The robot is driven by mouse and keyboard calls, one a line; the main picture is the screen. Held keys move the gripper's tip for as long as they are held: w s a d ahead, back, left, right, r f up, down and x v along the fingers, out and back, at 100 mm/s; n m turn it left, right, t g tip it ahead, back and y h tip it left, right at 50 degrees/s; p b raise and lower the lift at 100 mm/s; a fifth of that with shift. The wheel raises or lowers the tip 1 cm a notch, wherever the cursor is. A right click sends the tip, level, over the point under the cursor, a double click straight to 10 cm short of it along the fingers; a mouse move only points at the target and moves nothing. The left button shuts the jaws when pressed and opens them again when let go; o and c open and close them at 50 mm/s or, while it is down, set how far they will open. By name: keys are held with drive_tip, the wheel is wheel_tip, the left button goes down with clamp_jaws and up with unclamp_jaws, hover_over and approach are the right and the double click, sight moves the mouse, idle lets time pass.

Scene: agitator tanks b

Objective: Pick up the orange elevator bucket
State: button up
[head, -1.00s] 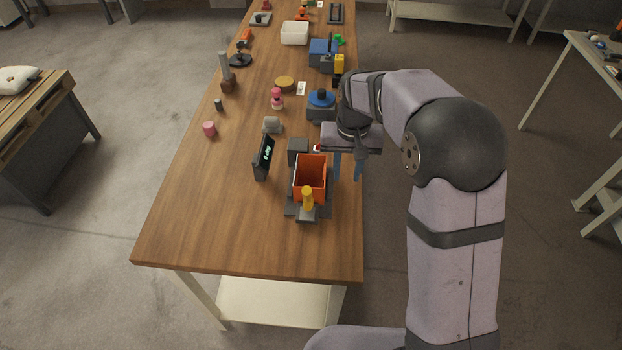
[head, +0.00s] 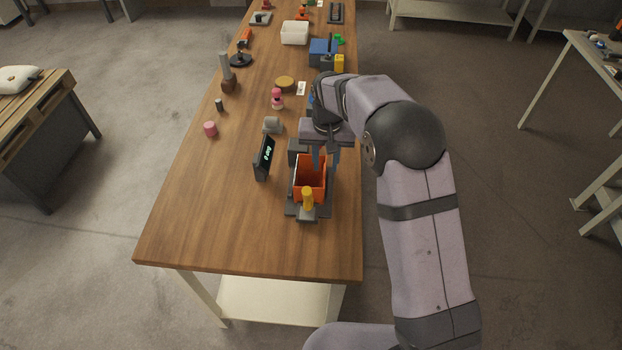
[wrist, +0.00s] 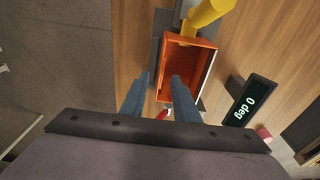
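The orange elevator bucket (head: 309,186) sits upright on a dark grey fixture (head: 325,209) near the front of the wooden table. It is open at the top and looks empty. My gripper (head: 326,164) is above the bucket's far side, with its fingers pointing down. In the wrist view the bucket (wrist: 186,66) lies beyond the fingertips.
A yellow knob (head: 308,198) stands at the bucket's front side. A black display (head: 264,158) reading "0 deg" stands left of it. A grey block (head: 298,148) is behind it. A pink cylinder (head: 210,129) and a grey part (head: 272,125) are further left. The front-left table is clear.

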sight(325, 171)
drive_tip(key=shift+w+a+f+p, duration=0.1)
drive_tip(key=shift+f+p, duration=1.2)
drive_tip(key=shift+f, duration=1.25)
drive_tip(key=shift+r, duration=0.1)
clamp_jaws()
